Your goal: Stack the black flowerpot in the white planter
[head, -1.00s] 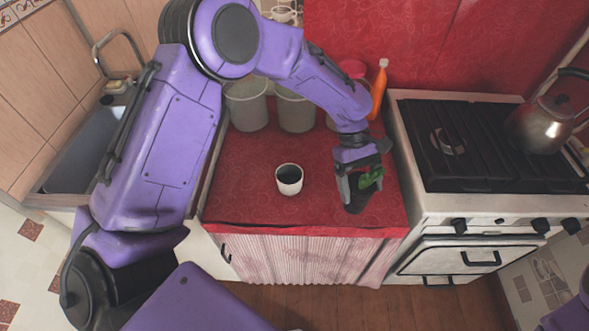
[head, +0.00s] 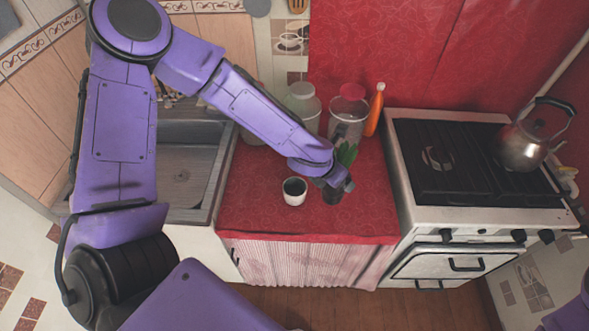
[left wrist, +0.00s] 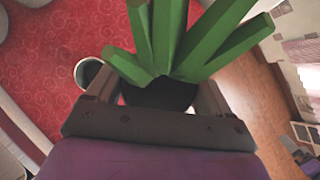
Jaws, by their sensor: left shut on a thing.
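The white planter (head: 294,197) stands upright on the red counter, with a dark inside. My left gripper (head: 337,187) is shut on the black flowerpot (head: 331,197), just right of the planter and apart from it. The pot holds a green plant (head: 346,154) with thick leaves. In the left wrist view the black flowerpot (left wrist: 160,94) sits between the two fingers, and the white planter (left wrist: 84,72) shows beyond the left finger. The gripper partly hides the pot, and its height above the counter is hard to judge. My right gripper is out of view.
A stove (head: 465,150) with a kettle (head: 530,135) is at right, a sink (head: 185,175) at left. The counter's front is clear.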

